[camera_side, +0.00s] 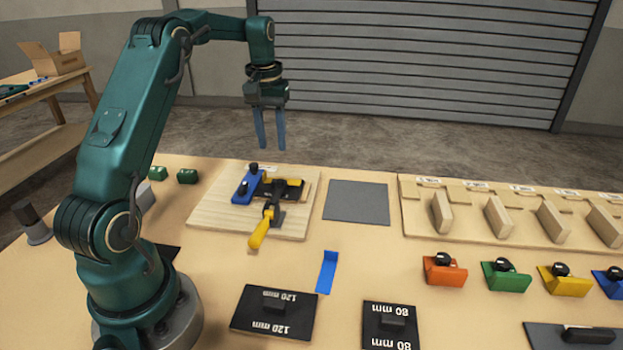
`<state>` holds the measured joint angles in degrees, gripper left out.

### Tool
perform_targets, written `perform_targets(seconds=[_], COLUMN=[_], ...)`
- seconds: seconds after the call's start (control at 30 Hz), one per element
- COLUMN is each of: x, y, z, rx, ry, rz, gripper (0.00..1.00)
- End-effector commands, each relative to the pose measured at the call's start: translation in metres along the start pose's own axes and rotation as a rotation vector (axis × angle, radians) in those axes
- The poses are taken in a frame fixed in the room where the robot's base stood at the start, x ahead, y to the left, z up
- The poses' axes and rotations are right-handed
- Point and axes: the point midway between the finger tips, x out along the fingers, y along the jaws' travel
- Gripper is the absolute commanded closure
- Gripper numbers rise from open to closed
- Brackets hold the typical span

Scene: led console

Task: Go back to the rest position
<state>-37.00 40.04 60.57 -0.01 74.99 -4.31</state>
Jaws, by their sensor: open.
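My gripper (269,130) hangs pointing down in the air above the far part of the table. Its two blue fingers are apart, with nothing between them. Below it, a wooden board (214,209) carries a clamp with a yellow handle (259,232) and a blue block with black knobs (245,186). The fingertips are above this fixture and look clear of it.
A dark grey mat (357,202) lies right of the board. A wooden rack (430,225) with upright dividers stands at right, with orange (444,275), green (506,278) and yellow (563,282) knobbed blocks before it. Black plates (250,318) and a blue angled piece (327,272) lie in front.

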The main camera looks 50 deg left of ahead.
Motion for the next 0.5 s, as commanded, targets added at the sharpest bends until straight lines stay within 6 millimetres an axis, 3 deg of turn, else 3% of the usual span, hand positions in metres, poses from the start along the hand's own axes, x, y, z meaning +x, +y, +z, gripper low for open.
perform_targets(seconds=[0.03,0.2,0.5], x=[-0.019,-0.071,-0.123], y=[0.014,0.053,0.089], z=[0.005,0.040,0.130], rx=[0.038,0.166,0.387], ry=[0.035,0.131,0.272], rz=[0.006,0.033,0.099], gripper=[0.60,0.60,0.60])
